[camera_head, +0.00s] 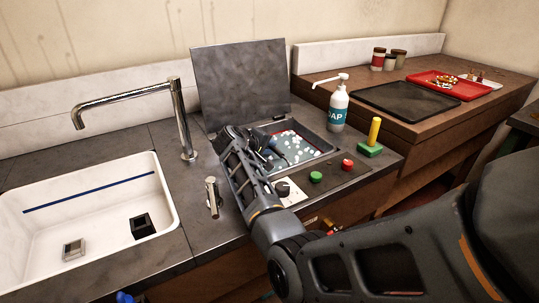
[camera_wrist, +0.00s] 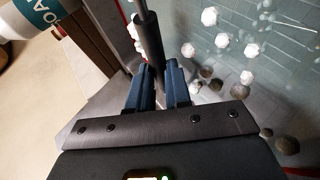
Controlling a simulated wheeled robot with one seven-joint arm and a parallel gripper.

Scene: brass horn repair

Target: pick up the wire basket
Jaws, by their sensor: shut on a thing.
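The wire basket (camera_wrist: 285,50) shows in the wrist view as a thin mesh under water with white foam blobs on top. Its dark upright handle grip (camera_wrist: 149,45) stands between my fingers. My gripper (camera_wrist: 157,82) is shut on this grip. In the head view my gripper (camera_head: 268,148) is over the left part of the open tank (camera_head: 330,146) set into the counter. The basket is mostly hidden there by the foamy water and my arm. I cannot tell how far the basket is off the tank floor.
The tank's raised grey lid (camera_head: 240,82) stands behind it. A soap bottle (camera_head: 338,108) and a yellow-green piece (camera_head: 372,138) stand to the right. Green (camera_head: 315,177) and red (camera_head: 347,165) buttons are in front. A white sink (camera_head: 60,210) and faucet (camera_head: 180,120) are left.

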